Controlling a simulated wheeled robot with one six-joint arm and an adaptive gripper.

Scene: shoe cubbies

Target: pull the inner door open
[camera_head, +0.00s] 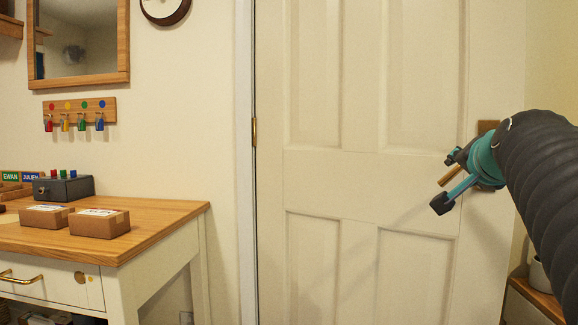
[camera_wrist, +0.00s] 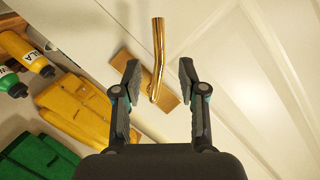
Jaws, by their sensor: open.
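The inner door (camera_head: 333,164) is white and panelled, with a brass hinge (camera_head: 254,131) at its left edge. It looks shut in its frame. Its brass lever handle (camera_head: 446,178) is near the right edge, on a tan backplate (camera_head: 488,127) partly hidden by my gripper. My gripper (camera_head: 447,182) is open at the handle. In the wrist view, the handle (camera_wrist: 158,45) runs between the two spread fingers and beyond their tips, in front of the backplate (camera_wrist: 172,99). I see a gap on both sides of it; depth is hard to tell.
A wood-topped table (camera_head: 165,225) with two small boxes (camera_head: 100,222) and a dark box (camera_head: 63,188) stands at left. A low cabinet (camera_head: 535,300) is at lower right. The wrist view shows yellow cloth (camera_wrist: 75,108), green cloth (camera_wrist: 38,155) and bottles (camera_wrist: 27,52) beside the door.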

